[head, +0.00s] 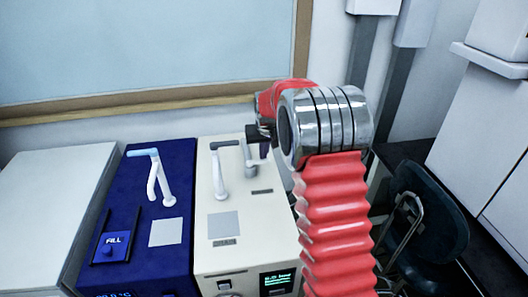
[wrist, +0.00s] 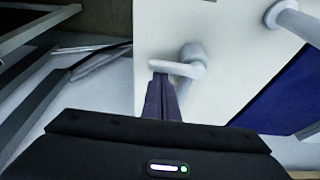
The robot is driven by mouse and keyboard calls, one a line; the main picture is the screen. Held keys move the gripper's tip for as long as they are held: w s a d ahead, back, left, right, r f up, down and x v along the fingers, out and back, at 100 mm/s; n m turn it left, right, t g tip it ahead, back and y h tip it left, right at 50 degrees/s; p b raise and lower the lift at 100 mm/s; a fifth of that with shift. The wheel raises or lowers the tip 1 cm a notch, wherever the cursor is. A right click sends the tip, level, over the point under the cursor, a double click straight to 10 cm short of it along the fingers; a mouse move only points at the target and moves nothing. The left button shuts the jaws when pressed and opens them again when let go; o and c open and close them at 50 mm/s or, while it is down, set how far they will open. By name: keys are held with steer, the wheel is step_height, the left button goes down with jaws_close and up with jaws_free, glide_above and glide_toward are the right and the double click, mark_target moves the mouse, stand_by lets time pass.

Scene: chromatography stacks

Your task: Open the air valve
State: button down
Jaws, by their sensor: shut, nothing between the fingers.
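My gripper (wrist: 163,80) is shut and empty. Its dark purple fingers reach a white lever handle (wrist: 175,68) on a round post (wrist: 193,55) in the wrist view. The fingertips look touching or very close to the lever's free end; I cannot tell which. In the head view the gripper (head: 264,150) is over the right side of the cream unit (head: 255,235), beside the right-hand white handle (head: 248,158). A second white handle (head: 219,178) stands to its left. No label readable here names the air valve. The silver wrist and red arm hide part of the unit's right side.
A blue unit (head: 185,225) with a light-blue-topped lever (head: 152,160) and a FILL plate (head: 112,243) adjoins the cream unit. A pale cabinet (head: 40,200) is farther left. A dark chair (head: 430,220) stands right. A wall board (head: 140,45) is behind.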

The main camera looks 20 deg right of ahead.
steer(key=shift+d, duration=0.3)
steer(key=shift+a, duration=0.35)
